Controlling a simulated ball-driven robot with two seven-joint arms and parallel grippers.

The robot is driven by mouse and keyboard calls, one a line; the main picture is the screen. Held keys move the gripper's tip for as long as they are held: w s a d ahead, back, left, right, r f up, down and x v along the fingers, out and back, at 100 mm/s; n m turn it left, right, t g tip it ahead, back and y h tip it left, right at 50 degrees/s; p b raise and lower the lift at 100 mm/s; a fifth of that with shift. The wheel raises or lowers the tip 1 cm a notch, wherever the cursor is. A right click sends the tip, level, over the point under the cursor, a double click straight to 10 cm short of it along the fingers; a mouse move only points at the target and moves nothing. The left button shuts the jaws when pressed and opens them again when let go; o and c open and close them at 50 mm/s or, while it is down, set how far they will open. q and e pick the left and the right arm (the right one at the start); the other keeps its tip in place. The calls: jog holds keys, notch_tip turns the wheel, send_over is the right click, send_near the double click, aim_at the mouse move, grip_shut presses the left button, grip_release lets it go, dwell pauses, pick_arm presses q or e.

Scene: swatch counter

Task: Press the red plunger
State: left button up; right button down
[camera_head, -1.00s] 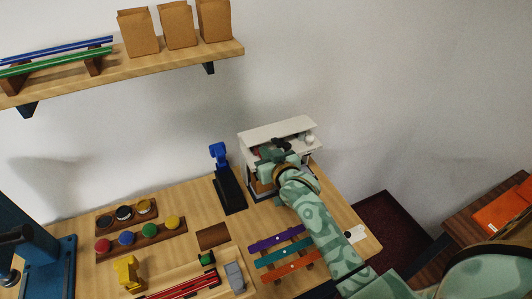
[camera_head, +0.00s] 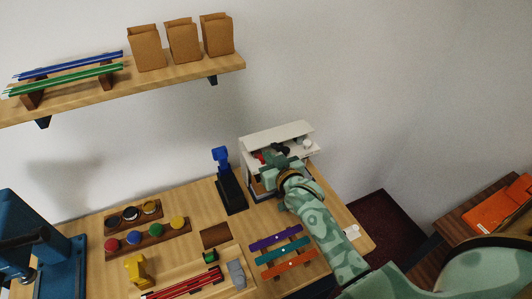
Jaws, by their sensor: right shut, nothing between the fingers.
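A white dispenser (camera_head: 262,137) stands at the back right of the counter. A small red part, which looks like the red plunger (camera_head: 258,157), shows on its front left, partly hidden by my right gripper. A white round knob (camera_head: 307,144) shows at its right. My right gripper (camera_head: 270,158) is shut and empty, in front of the dispenser and close beside the red part. I cannot tell whether it touches it. My right arm covers much of the dispenser's lower front. My left gripper is not in view.
A blue-and-black stand (camera_head: 231,190) is left of the dispenser. Purple, teal and orange strips (camera_head: 276,238) lie in front. Racks with coloured round pots (camera_head: 150,235), a yellow object (camera_head: 137,270) and a tray of red rods (camera_head: 187,285) are at left. A shelf (camera_head: 190,75) hangs above.

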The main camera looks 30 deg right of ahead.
jog(key=v, duration=0.7)
jog(key=shift+f, duration=0.1)
dwell(0.8)
